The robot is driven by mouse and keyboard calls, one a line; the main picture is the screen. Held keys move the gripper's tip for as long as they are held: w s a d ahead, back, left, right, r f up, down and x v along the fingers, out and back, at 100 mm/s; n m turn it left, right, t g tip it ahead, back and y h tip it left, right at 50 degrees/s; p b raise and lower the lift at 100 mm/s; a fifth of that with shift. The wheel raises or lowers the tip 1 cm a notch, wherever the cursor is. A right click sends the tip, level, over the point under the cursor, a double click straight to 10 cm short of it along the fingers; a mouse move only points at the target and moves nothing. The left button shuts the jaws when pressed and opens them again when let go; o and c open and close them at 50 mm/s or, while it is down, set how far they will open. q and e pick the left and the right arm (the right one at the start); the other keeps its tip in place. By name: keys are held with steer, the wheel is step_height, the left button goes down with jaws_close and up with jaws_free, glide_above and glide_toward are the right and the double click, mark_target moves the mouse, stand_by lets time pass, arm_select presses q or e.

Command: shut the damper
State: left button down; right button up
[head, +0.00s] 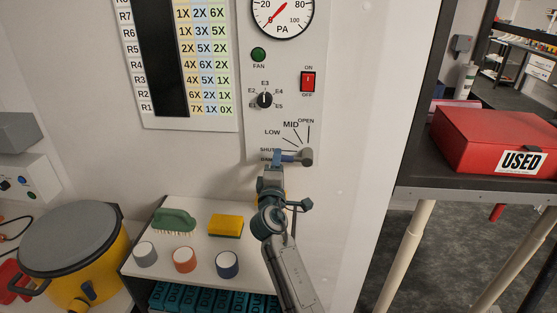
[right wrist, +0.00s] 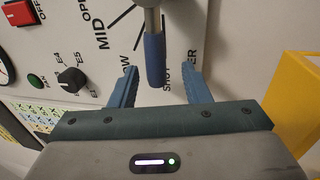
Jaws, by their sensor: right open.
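The damper lever (head: 305,157) sits low on the white control panel, with a grey hub and a blue grip. Its grip lies to the left, by the SHUT and DAMPER lettering. In the right wrist view the blue grip (right wrist: 155,60) hangs between my right gripper's two blue fingers (right wrist: 160,87), with a gap on each side. In the head view my right gripper (head: 274,168) is at the lever from below and hides part of the grip. It is open. My left gripper is not in view.
Above the lever are a rotary knob (head: 265,100), a red switch (head: 308,82) and a green fan light (head: 258,55). Below left, a shelf holds a green brush (head: 175,222), a yellow sponge (head: 226,226) and several round pots. A red box (head: 480,140) stands at right.

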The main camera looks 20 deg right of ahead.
steer(key=b+v, duration=0.1)
steer(key=v, duration=0.7)
steer(key=shift+s, duration=0.25)
steer(key=shift+f, duration=0.1)
